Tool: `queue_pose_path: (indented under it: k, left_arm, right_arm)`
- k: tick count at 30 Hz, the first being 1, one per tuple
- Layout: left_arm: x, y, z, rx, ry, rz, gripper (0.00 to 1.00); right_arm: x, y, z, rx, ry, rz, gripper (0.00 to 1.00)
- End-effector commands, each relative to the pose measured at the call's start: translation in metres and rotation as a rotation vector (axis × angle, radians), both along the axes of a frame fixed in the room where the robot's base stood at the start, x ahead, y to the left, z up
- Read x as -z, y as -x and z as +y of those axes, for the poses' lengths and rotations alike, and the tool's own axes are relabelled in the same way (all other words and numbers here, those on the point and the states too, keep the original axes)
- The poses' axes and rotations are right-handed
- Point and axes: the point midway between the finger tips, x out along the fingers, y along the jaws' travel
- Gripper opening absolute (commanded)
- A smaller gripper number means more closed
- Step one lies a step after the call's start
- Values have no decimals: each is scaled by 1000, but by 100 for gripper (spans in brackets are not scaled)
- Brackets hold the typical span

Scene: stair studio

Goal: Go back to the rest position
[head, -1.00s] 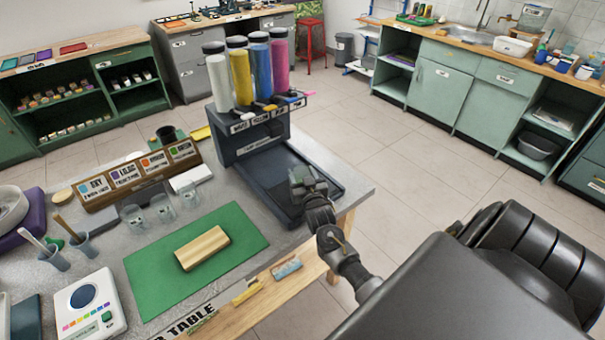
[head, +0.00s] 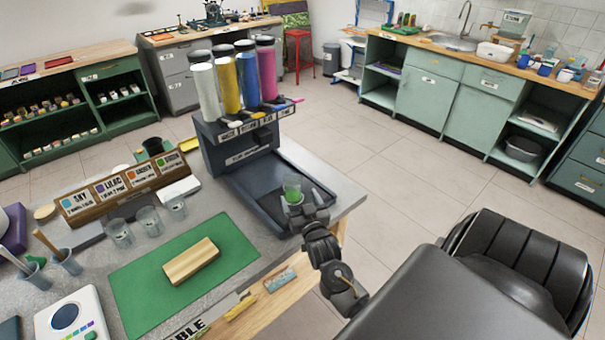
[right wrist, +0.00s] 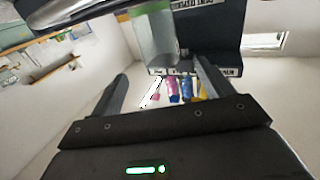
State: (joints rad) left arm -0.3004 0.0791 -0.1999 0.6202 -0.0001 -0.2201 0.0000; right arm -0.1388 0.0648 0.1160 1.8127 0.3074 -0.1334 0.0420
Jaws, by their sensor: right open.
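A clear cup with green contents (head: 292,188) stands upright on the tray of the dark dispenser (head: 262,180). In the right wrist view the cup (right wrist: 155,38) shows ahead, at the top between the finger lines. My right gripper (head: 307,213) is open and empty, just on the near side of the cup at the tray's front edge. In the right wrist view its two fingers (right wrist: 161,72) are spread apart with nothing between them. My left gripper is not in view.
The dispenser carries several colour tubes (head: 228,78). On the table lie a green mat (head: 226,262) with a wooden block (head: 191,261); several clear cups (head: 148,221) stand by a label rack (head: 130,192). The floor (head: 400,165) to the right is clear.

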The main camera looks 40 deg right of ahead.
Motion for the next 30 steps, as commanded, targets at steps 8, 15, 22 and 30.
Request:
queue_pose_path:
  k: [8,15,22,30]
  left_arm:
    - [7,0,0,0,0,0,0]
    - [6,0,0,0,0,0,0]
    - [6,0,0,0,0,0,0]
    - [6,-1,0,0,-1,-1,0]
  right_arm:
    - [0,24,11,0,0,-1,80]
    - [-1,25,12,0,-1,-1,80]
    - [4,28,18,-19,-13,36,80]
    - [55,92,94,-229,-125,499,80]
